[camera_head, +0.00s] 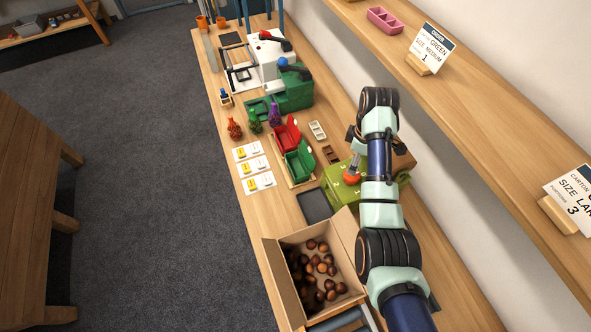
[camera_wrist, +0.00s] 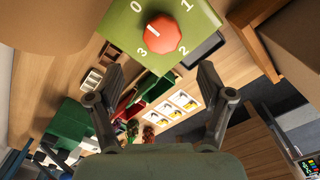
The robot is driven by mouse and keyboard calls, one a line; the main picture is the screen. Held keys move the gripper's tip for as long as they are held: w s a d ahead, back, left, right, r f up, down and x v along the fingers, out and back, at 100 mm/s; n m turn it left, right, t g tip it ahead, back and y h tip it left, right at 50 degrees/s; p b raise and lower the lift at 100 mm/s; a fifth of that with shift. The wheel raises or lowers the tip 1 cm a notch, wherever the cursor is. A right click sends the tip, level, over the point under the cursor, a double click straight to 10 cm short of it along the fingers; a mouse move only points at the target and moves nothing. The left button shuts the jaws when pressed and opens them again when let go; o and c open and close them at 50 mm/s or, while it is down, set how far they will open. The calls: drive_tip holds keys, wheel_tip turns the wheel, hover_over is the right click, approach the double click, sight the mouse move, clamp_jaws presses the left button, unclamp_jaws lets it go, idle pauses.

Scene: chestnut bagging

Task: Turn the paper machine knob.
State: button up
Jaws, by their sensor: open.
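The paper machine (camera_head: 345,193) is a green box on the bench, partly hidden by my arm. Its red-orange knob (camera_head: 352,174) faces up. In the wrist view the knob (camera_wrist: 168,36) sits on the green panel (camera_wrist: 120,22) marked 0, 1, 2 and 3. Its white mark points to the upper left, roughly toward the 0. My gripper (camera_wrist: 160,72) is open and empty, with its two fingers spread wide. The knob lies beyond the fingertips, toward the top of the wrist view, with no finger touching it there. In the head view the fingers are hard to make out.
An open carton (camera_head: 272,258) of chestnuts stands in front of the machine. A shelf (camera_head: 480,125) runs along the right side.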

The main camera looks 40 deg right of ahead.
sight(351, 177)
drive_tip(key=shift+s+f, duration=0.2)
drive_tip(key=shift+s, duration=0.05)
wheel_tip(351, 177, down, 8)
drive_tip(key=shift+s+r+b, duration=0.15)
drive_tip(key=shift+r+b, duration=0.05)
drive_tip(key=shift+b, duration=0.25)
drive_tip(key=c, duration=1.2)
